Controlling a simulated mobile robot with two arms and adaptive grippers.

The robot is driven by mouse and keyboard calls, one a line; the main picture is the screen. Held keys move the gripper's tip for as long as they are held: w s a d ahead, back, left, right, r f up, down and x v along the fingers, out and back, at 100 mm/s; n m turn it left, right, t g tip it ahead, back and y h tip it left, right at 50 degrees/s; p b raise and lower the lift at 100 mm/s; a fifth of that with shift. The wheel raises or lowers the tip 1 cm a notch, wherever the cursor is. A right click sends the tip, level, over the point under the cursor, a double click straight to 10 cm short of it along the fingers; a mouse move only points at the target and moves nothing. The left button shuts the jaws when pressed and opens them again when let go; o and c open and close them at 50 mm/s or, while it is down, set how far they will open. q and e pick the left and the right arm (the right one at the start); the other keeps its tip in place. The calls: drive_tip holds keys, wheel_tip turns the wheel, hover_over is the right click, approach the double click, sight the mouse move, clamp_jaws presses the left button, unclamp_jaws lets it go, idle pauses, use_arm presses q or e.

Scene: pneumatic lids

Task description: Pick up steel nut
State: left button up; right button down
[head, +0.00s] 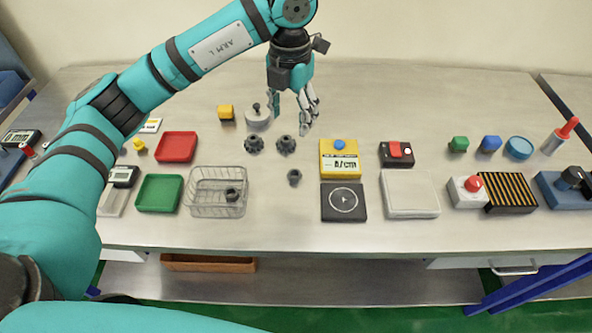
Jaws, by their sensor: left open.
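My left gripper (307,118) is open and empty in the head view, pointing down above the back middle of the table. A small dark grey ring-like part (294,177), which may be the steel nut, stands on the table in front of it. A similar dark part (232,194) lies in the wire basket (205,208). Two dark toothed parts, one on the left (254,144) and one on the right (286,144), sit side by side just below the gripper in the picture. I cannot tell for certain which part is the nut. My right gripper is out of view.
A red tray (176,147) and a green tray (159,193) lie at left. A yellow box (341,168), a black pad (343,204) and a white container (410,196) stand right of centre.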

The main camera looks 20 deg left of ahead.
use_arm(q)
drive_tip(key=p, duration=0.3)
hover_over(295, 173)
drive_tip(key=f, duration=1.1)
drive_tip(key=shift+w+a+f, duration=0.15)
drive_tip(key=shift+a+f, duration=0.05)
drive_tip(key=shift+a, duration=0.2)
drive_tip(key=f+p, duration=0.2)
drive_tip(key=f, duration=0.3)
drive_tip(key=shift+s+d+p, duration=0.2)
drive_tip(key=shift+d+p, duration=0.2)
drive_tip(key=shift+f, duration=0.25)
clamp_jaws()
